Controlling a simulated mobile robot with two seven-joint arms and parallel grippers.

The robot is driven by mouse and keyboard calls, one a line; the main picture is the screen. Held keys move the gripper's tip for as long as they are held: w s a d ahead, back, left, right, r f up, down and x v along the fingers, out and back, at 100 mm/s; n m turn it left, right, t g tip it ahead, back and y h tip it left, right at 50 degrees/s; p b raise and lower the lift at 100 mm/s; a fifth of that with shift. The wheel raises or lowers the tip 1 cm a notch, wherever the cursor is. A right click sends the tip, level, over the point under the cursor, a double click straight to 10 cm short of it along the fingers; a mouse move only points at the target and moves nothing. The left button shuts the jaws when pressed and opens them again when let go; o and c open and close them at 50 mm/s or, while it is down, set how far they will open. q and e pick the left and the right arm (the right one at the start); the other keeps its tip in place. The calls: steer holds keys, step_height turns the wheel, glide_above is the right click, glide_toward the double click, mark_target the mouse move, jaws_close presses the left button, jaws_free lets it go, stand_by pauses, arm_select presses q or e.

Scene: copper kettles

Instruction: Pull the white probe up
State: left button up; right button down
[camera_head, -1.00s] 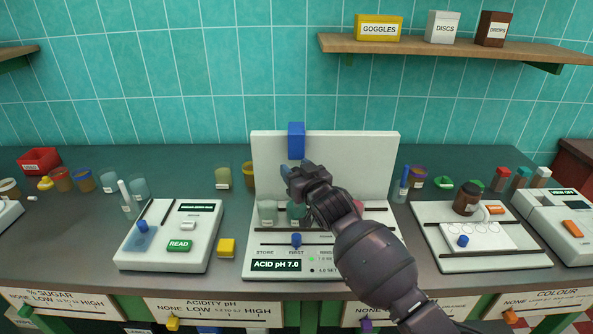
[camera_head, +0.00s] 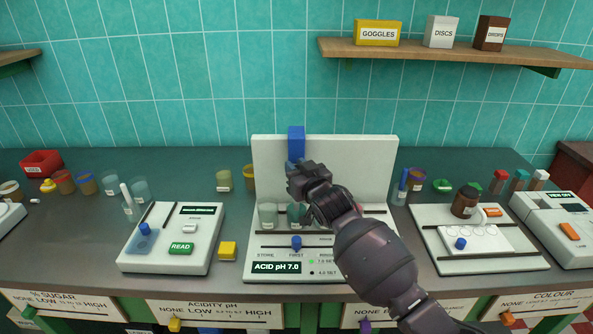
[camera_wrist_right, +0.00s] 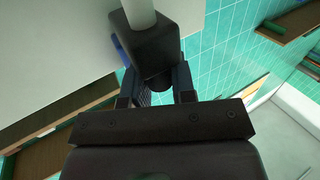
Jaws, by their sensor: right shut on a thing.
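The acidity station (camera_head: 350,160) has a pale upright back panel, a blue holder at its top (camera_head: 296,142) and a display reading "ACID pH 7.0". My right gripper (camera_head: 303,178) is in front of the panel, just below the blue holder. In the right wrist view, its fingers (camera_wrist_right: 155,82) are shut on a dark block (camera_wrist_right: 148,42) with a pale rod, the white probe (camera_wrist_right: 141,12), running from it. In the head view my gripper hides the probe. My left gripper is not in view.
Small clear cups (camera_head: 267,214) stand on the station close below my right gripper. A blue knob (camera_head: 296,243) is at its front. A READ device (camera_head: 135,262) is to the left, a tray with a brown jar (camera_head: 466,199) to the right. A shelf (camera_head: 450,52) is above.

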step_height(320, 180, up, 6)
steer(key=p, duration=0.4)
steer(key=shift+f, duration=0.1)
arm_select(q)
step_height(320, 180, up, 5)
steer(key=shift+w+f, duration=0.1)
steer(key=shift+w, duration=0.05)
arm_select(e)
steer(key=shift+f, duration=0.1)
steer(key=c, duration=0.9)
jaws_free()
steer(key=shift+c, duration=0.2)
arm_select(q)
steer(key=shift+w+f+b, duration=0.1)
steer(key=shift+b, duration=0.25)
arm_select(e)
steer(key=v, duration=1)
steer(key=shift+s+d, duration=0.15)
steer(key=shift+s, duration=0.2)
